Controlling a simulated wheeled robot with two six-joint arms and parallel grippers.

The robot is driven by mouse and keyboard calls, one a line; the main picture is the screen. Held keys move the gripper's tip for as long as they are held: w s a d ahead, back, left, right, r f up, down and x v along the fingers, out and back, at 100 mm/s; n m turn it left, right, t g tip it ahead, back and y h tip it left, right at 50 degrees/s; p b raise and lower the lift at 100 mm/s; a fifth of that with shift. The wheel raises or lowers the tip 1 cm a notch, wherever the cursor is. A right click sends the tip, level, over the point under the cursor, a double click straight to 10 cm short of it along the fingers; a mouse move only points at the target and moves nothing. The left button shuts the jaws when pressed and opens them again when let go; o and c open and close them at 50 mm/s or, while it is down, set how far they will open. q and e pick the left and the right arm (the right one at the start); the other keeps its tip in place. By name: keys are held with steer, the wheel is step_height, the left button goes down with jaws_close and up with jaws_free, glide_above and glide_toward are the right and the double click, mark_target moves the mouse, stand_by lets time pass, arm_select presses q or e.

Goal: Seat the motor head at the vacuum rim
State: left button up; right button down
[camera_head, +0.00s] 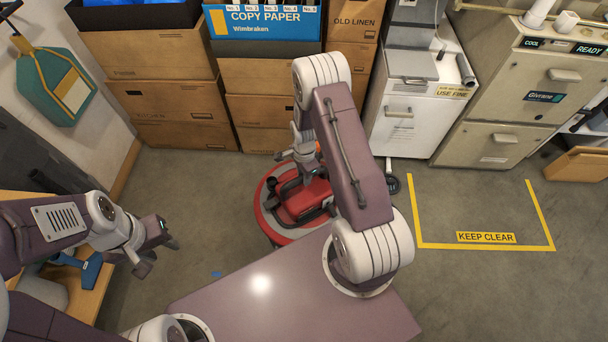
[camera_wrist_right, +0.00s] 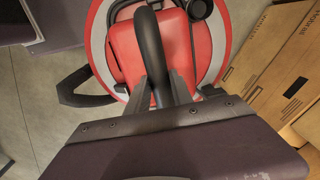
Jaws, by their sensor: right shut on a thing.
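The red motor head (camera_head: 312,196) with a black handle sits over the round vacuum, in front of the cardboard boxes. The vacuum's red-and-grey rim (camera_head: 264,216) shows around its left and front; my right arm hides the rest. My right gripper (camera_head: 304,168) is shut on the motor head. In the right wrist view the fingers (camera_wrist_right: 171,90) close around the black handle (camera_wrist_right: 152,50), with the red head (camera_wrist_right: 130,48) below and the rim (camera_wrist_right: 97,40) around it. I cannot tell whether the head touches the rim. My left gripper (camera_head: 158,256) is open and empty at the left.
Stacked boxes (camera_head: 178,95) stand behind the vacuum. A white cabinet (camera_head: 400,115) and a beige furnace (camera_head: 500,120) stand at the back right. A yellow "KEEP CLEAR" floor outline (camera_head: 486,238) is empty. A wooden shelf (camera_head: 90,285) with a blue tool is below my left arm.

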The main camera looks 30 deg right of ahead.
steer(key=shift+f+b, duration=0.5)
steer(key=shift+f, duration=0.15)
steer(key=c, duration=1.1)
jaws_free()
steer(key=shift+o, duration=0.2)
steer(key=shift+s, duration=0.1)
step_height(320, 180, up, 8)
steer(key=p, duration=0.7)
steer(key=shift+f, duration=0.1)
